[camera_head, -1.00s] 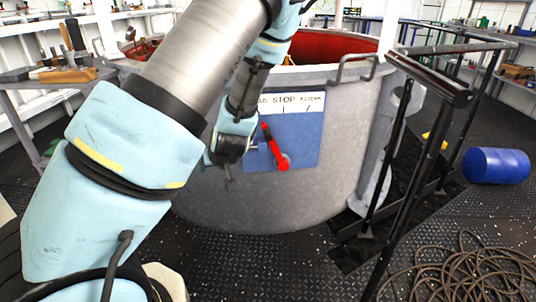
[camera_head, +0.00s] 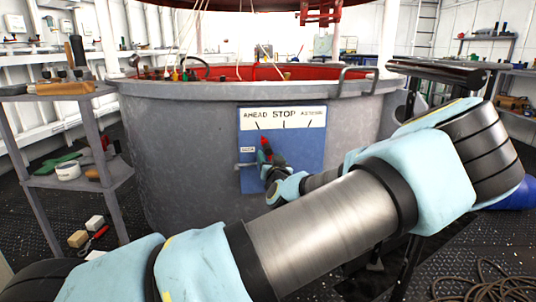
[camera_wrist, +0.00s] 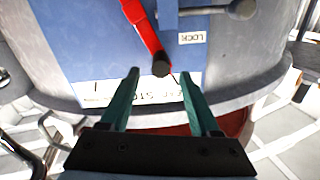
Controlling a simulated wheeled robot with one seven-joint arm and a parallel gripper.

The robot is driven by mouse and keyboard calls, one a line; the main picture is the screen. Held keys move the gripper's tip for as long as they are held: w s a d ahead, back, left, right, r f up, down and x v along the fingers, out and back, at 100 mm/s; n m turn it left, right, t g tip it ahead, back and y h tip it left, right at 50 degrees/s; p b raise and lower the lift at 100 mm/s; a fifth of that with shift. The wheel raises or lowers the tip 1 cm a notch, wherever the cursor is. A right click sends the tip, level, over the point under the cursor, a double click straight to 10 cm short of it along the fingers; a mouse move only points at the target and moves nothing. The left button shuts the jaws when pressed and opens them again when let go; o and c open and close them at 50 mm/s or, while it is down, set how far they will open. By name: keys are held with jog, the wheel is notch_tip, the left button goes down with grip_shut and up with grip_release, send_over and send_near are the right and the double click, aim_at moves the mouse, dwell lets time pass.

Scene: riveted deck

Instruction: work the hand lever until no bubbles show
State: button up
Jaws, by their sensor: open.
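The red hand lever (camera_head: 264,145) is on a blue panel (camera_head: 300,151) marked AHEAD, STOP and ASTERN, on the side of a grey round tank (camera_head: 185,150). My gripper (camera_head: 268,162) covers its lower part. In the wrist view the scene is upside down. There the red lever (camera_wrist: 146,33) slants to a dark round knob (camera_wrist: 161,69). My gripper (camera_wrist: 160,76) is open, with one finger on each side of the knob; I cannot tell whether either touches. No bubbles are seen.
A grey bar, perhaps a lock pin (camera_wrist: 238,9), sits by the LOCK label (camera_wrist: 192,37) beside the lever. A shelf stand (camera_head: 92,140) with tools is left of the tank. Coiled rope (camera_head: 490,285) lies at lower right.

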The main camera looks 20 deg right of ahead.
jog(key=x, duration=0.5)
jog(key=shift+w+b, duration=0.3)
jog(key=shift+w, duration=0.05)
jog(key=shift+c, duration=0.2)
grip_shut()
dwell(0.9)
